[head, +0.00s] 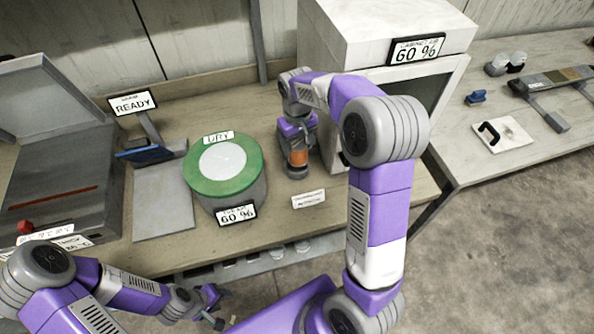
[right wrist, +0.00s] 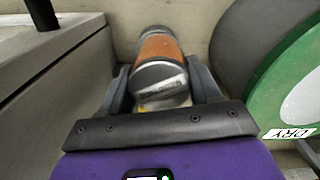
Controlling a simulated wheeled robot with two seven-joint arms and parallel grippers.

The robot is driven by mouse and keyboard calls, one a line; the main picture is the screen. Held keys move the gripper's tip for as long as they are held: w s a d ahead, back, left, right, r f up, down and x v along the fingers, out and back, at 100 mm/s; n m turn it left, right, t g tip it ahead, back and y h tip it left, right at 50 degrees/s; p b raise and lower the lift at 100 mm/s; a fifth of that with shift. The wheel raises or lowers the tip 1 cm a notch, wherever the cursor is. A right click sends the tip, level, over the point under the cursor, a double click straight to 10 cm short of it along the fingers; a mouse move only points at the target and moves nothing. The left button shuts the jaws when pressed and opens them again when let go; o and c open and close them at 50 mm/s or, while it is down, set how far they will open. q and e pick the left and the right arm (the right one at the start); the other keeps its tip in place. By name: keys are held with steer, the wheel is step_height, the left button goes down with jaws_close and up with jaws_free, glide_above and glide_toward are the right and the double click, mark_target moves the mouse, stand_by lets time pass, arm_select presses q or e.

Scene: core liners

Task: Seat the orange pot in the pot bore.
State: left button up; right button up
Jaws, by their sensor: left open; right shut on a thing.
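The orange pot (head: 299,158) is upright at the bench's rear, between the green-topped drum and the white cabinet. In the right wrist view the pot (right wrist: 160,48) shows an orange band, a silver end towards me and a dark grey far part. My right gripper (head: 298,147) comes from above and is shut on it; its fingers (right wrist: 163,88) lie on either side in the wrist view. I cannot tell whether the pot touches the bench. My left gripper (head: 214,306) is open and empty, low in front of the bench. I cannot make out the pot bore.
The drum with a green rim (head: 250,180) and DRY label stands left of the pot. The white cabinet (head: 340,35) stands close on its right. A small white label plate (head: 308,199) is in front. A grey open case (head: 60,180) is far left.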

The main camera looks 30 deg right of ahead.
steer(key=m, duration=0.1)
steer(key=w+r+m, duration=0.1)
steer(key=m, duration=0.1)
steer(key=w+m, duration=0.1)
steer(key=m, duration=0.1)
steer(key=shift+d+r, duration=0.15)
steer(key=shift+d, duration=0.25)
steer(key=shift+b, duration=0.3)
steer(key=shift+m, duration=0.3)
step_height(320, 180, down, 10)
steer(key=shift+r+b, duration=0.1)
steer(key=shift+b, duration=0.95)
steer(key=o, duration=1.1)
steer(key=shift+o, duration=0.2)
step_height(320, 180, up, 12)
steer(key=p, duration=0.2)
steer(key=shift+p, duration=0.3)
